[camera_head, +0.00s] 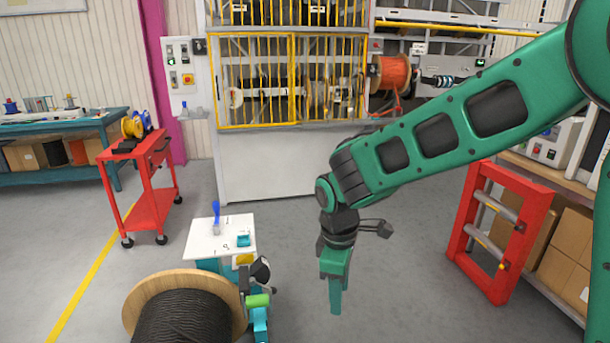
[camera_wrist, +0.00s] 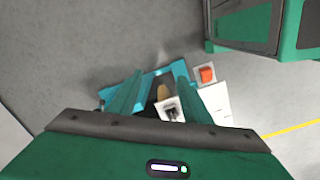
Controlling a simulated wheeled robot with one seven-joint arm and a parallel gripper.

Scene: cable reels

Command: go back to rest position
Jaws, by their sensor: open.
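My gripper (camera_head: 335,292) hangs from my green arm at the centre right of the head view, pointing down over bare floor. In the wrist view its two teal fingers (camera_wrist: 158,95) are spread apart, with nothing seen between them that they hold. Below the fingers in that view are a teal frame (camera_wrist: 150,75) and a white surface with an orange-red switch (camera_wrist: 207,74). In the head view the gripper is to the right of the small white-topped stand (camera_head: 205,240) and the cable reel, apart from both.
A wooden reel of black cable (camera_head: 185,310) stands at the front left. A yellow-barred machine (camera_head: 290,80) stands behind. Grey floor (camera_head: 400,280) lies clear around the gripper.

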